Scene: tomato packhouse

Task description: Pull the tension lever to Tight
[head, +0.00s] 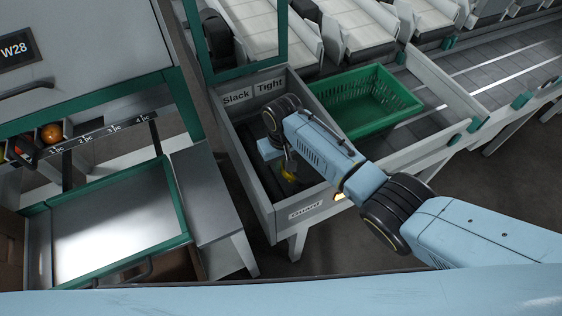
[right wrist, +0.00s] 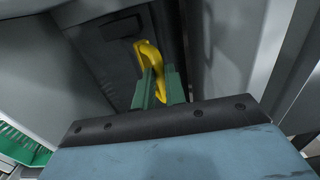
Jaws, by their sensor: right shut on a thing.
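The yellow tension lever (right wrist: 148,54) shows in the right wrist view, with my right gripper's green fingers (right wrist: 157,86) closed on it. In the head view only a small yellow part of the lever (head: 288,174) shows, low inside the grey box, beneath my right gripper (head: 286,166). The Slack label (head: 237,97) and the Tight label (head: 269,85) sit side by side on the box's back wall. My wrist hides part of the box, and I cannot tell which label the lever stands at. My left gripper is not in view.
The grey box (head: 240,178) has a Guard label (head: 305,210) on its front wall. A green crate (head: 372,104) sits close to the right of my wrist. A metal tray with a green rim (head: 186,215) stands at left. A conveyor (head: 480,80) runs at the upper right.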

